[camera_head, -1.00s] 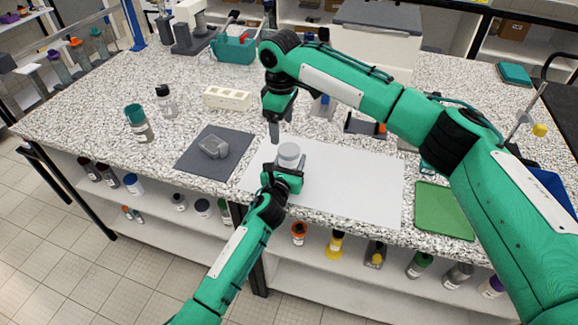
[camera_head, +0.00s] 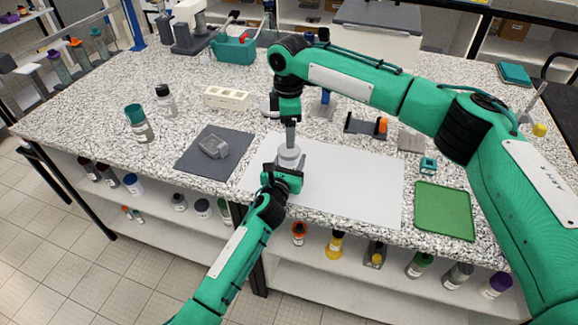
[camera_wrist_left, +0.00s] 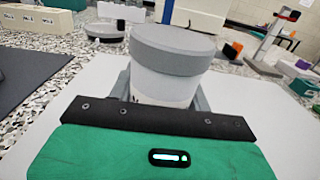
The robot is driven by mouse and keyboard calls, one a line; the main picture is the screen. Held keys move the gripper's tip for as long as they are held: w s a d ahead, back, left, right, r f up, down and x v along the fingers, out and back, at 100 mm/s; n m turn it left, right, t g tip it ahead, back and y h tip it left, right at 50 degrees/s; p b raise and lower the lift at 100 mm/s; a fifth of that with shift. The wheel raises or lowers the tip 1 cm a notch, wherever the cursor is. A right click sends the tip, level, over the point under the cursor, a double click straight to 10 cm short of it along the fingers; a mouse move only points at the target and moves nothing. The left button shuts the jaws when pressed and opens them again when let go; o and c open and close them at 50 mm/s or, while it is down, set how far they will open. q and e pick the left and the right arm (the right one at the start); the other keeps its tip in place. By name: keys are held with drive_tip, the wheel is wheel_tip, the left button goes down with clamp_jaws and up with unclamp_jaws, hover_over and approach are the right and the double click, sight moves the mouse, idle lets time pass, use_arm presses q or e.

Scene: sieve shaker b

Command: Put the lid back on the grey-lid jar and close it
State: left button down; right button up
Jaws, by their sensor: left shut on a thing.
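The jar has a pale body and a grey lid (camera_head: 289,153). It stands upright over the white sheet. In the left wrist view the lid (camera_wrist_left: 172,50) sits level on top of the white jar body (camera_wrist_left: 160,86); whether it is tightened cannot be told. My left gripper (camera_head: 287,176) is shut on the jar body from the front. My right gripper (camera_head: 290,146) points straight down right over the lid. Its fingertips are at or just above the lid top; contact and finger gap cannot be told.
The white sheet (camera_head: 350,190) is bare to the right. A dark mat (camera_head: 190,163) with a clear grey object (camera_head: 213,147) lies left. Bottles (camera_head: 140,125), a white rack (camera_head: 227,98) and a green tray (camera_head: 443,212) stand farther out. An orange-topped device (camera_head: 382,125) stands behind.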

wheel_tip(320, 180, down, 7)
drive_tip(key=shift+r, duration=0.1)
idle(0.3)
drive_tip(key=c, duration=1)
drive_tip(key=o, duration=1.2)
drive_tip(key=shift+c, duration=0.2)
wheel_tip(320, 180, up, 12)
